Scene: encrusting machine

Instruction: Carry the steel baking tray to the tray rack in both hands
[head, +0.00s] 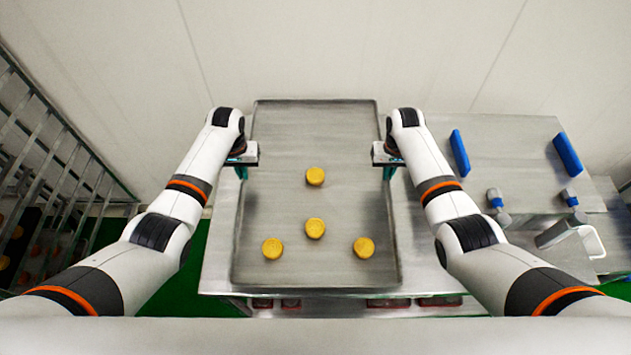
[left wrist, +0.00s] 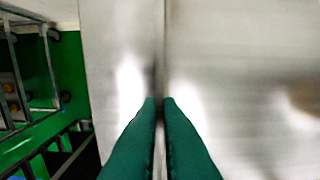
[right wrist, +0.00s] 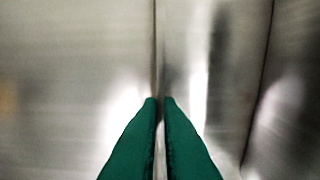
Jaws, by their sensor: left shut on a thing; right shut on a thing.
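The steel baking tray (head: 315,275) lies over the steel table in the middle of the head view, with several round yellow pastries (head: 315,228) on it. My left gripper (head: 243,168) is at the tray's left edge and my right gripper (head: 388,168) at its right edge. In the left wrist view the green fingers (left wrist: 160,100) are closed on the tray's rim. In the right wrist view the green fingers (right wrist: 160,100) are closed on the opposite rim. The tray rack (head: 40,150) stands at the far left. I cannot tell whether the tray touches the table.
The steel table (head: 218,240) extends beyond the tray. A steel machine surface (head: 510,150) with blue side plates (head: 567,154) stands at the right, with a white container (head: 590,242) beside it. A wall is behind. Green floor (head: 188,275) shows between table and rack.

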